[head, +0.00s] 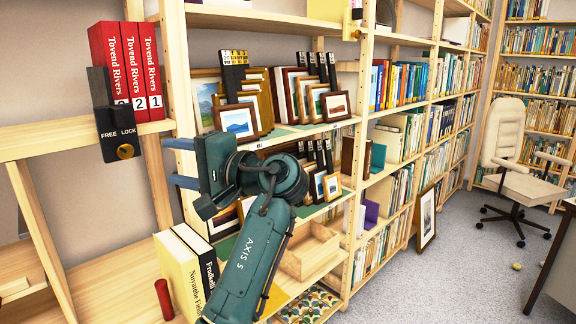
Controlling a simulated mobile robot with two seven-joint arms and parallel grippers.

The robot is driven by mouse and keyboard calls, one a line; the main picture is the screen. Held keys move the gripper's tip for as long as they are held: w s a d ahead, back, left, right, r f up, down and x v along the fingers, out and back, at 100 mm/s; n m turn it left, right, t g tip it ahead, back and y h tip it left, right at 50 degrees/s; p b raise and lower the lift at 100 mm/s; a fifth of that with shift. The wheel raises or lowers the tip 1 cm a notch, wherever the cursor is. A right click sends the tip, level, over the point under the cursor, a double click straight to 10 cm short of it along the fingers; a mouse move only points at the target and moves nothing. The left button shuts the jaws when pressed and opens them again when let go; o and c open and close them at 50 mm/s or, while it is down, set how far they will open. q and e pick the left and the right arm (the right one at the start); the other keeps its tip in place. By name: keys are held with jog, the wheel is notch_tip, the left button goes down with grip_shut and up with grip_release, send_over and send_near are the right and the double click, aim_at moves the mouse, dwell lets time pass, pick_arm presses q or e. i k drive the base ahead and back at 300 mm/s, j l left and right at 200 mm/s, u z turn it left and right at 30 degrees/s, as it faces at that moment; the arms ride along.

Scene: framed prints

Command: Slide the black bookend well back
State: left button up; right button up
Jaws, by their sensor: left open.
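A black bookend (98,86) stands upright on the upper left shelf, against the left side of three red books (125,65) titled "Tovend Rivers". Its lower part is hidden behind a black box (117,142) marked "FREE" and "LOCK", with a brass knob, at the shelf's front edge. My left gripper (178,163) is open and empty. Its two blue fingers point left, in front of the shelf upright, to the right of and lower than the bookend, and apart from it. My right gripper is not in view.
The upper left shelf board (45,135) is bare left of the bookend. Framed prints (238,121) fill the shelves behind my left arm. An office chair (512,150) is at the far right.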

aim_at(116, 124)
jog(key=k+j, duration=0.2)
jog(key=k, duration=0.25)
jog(key=k+j, duration=0.25)
jog(key=k, duration=0.2)
